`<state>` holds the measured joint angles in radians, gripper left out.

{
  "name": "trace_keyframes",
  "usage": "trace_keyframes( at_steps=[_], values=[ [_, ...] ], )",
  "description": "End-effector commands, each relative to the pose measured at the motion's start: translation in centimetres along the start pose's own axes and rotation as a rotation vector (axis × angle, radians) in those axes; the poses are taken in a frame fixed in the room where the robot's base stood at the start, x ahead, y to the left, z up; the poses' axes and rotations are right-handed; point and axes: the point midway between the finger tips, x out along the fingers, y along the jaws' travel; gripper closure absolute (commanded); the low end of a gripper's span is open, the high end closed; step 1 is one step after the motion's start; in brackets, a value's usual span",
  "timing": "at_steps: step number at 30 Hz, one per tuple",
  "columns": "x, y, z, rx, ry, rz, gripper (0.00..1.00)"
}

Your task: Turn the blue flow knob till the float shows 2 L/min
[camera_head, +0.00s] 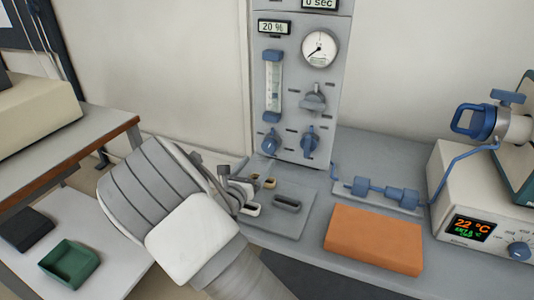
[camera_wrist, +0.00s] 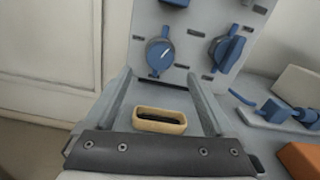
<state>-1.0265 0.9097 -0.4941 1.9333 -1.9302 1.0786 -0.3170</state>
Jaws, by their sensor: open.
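A grey panel (camera_head: 297,90) carries a clear flow tube (camera_head: 273,85) with blue end caps and a small dark float (camera_head: 275,96) low in it; its scale is too small to read. Below the tube is a round blue knob (camera_head: 270,141) with a white pointer line, also in the wrist view (camera_wrist: 160,54). A second blue knob (camera_head: 309,141) sits to its right, also in the wrist view (camera_wrist: 226,47). My gripper (camera_head: 236,174) is open and empty, low in front of the panel. In the wrist view its fingers (camera_wrist: 163,82) point towards the left knob, apart from it.
A tan-rimmed slot (camera_wrist: 159,121) lies in the base plate between my fingers in the wrist view. An orange block (camera_head: 373,239), blue tube fittings (camera_head: 380,191) and a heater box reading 22 °C (camera_head: 473,229) stand to the right. A round gauge (camera_head: 319,49) is above.

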Motion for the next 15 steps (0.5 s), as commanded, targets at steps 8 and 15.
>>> trace_keyframes(
  at_steps=[8,15],
  values=[
    [5.5,0.0,-0.2,0.001,-0.001,-0.001,0.11],
    [7.7,0.0,0.0,-0.001,-0.001,-0.001,0.11]
  ],
)
